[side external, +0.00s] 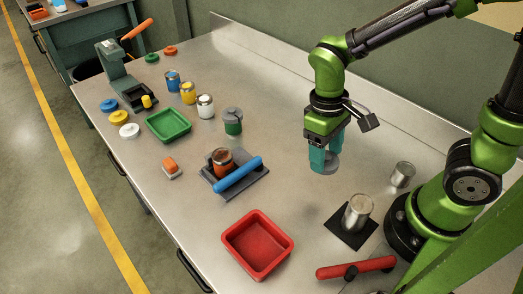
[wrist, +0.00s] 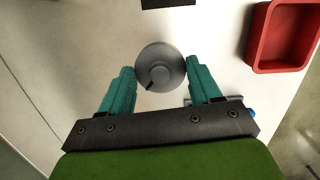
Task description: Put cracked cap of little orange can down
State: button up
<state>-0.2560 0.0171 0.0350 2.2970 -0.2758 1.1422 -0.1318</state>
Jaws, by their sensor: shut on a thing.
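My gripper (side external: 325,158) has teal fingers and hangs above the bench, to the right of the can fixture. It is shut on a round grey cap (wrist: 160,67), held at its edges between the fingertips. A dark, crack-like mark shows near the cap's lower left in the wrist view. The cap (side external: 333,164) is partly hidden by the fingers in the side view. The little orange can (side external: 222,163) stands upright in a dark grey fixture (side external: 248,186) beside a blue bar (side external: 238,174). Its top looks silvery; I cannot tell details.
A red tray (side external: 257,245) and a green tray (side external: 168,125) stand on the bench. Several small cans and coloured caps stand at the back left. Bench below my gripper is clear.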

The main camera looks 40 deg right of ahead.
jog(key=s+a+m+t+y, duration=0.1)
jog(key=a+m+y, duration=0.1)
jog(key=a+m, duration=1.55)
jog(key=a+f+n, duration=0.1)
jog(key=f, duration=0.2)
jog(key=a+f+n, duration=0.1)
jog(key=f, duration=0.1)
jog(key=a+f+n, duration=0.1)
jog(key=f, duration=0.2)
jog(key=shift+s+f, duration=0.15)
jog(key=shift+f, duration=0.2)
jog(key=shift+f, duration=0.15)
jog(key=shift+f, duration=0.15)
jog(key=o, duration=0.8)
jog(key=shift+o, duration=0.2)
